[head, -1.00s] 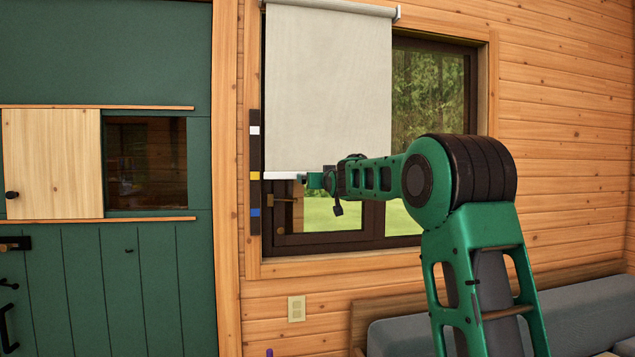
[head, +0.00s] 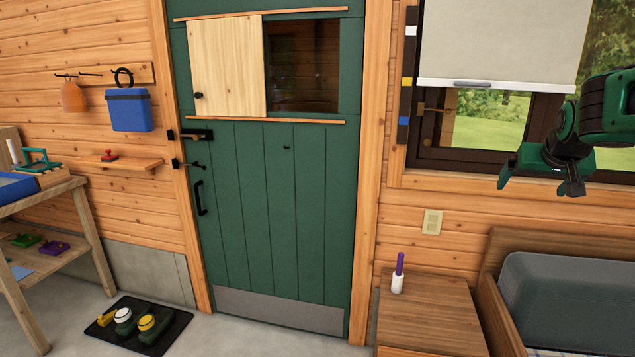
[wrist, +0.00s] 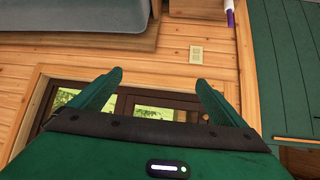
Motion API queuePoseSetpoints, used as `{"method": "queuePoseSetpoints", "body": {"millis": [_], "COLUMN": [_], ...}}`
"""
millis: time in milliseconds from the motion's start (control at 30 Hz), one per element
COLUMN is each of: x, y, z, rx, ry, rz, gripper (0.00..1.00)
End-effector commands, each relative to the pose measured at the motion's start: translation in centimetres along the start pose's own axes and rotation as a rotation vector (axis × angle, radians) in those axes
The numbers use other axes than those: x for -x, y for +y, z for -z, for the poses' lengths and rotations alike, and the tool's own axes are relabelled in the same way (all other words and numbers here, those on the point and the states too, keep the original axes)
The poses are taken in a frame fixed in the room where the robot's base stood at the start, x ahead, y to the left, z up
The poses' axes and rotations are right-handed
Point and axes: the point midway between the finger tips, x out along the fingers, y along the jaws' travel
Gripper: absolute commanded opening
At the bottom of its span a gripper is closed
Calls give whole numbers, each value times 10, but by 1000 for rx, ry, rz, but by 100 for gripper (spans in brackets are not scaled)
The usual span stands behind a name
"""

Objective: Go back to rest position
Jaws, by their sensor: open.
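My gripper (head: 541,183) is at the right of the head view, in front of the window and below the blind. Its green fingers are spread apart with nothing between them. In the wrist view my gripper (wrist: 158,88) also shows two parted, empty fingers, with the window frame and pine wall beyond. The grey roller blind (head: 497,40) hangs partly down over the window (head: 480,120). Its white bottom bar (head: 485,85) is apart from my gripper.
A green door (head: 285,215) with a wooden sliding panel (head: 228,68) stands in the middle. A wooden side table (head: 430,310) bears a white and purple object (head: 398,275). A grey-cushioned bench (head: 570,300) is at the right. A shoe mat (head: 140,325) lies on the floor.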

Motion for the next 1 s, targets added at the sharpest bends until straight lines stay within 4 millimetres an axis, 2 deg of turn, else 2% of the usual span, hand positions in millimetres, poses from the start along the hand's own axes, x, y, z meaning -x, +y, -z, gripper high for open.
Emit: {"method": "queuePoseSetpoints", "body": {"millis": [33,100,400,500,600,700,800,1000], "x": [10,22,86,110,130,143,150,152], "y": [8,19,48,51,52,53,53,53], "z": [-32,-75,-258,-312,-353,-380,-394,-397], "rx": [-10,-26,-99,-121,-139,-151,-157,-158], "ry": [-61,-150,-523,-636,-725,-786,-818,-827], "rz": [-8,-20,-41,-39,-36,-32,-30,-30], "gripper": [95,95,95,95,95,95,95,95]}}
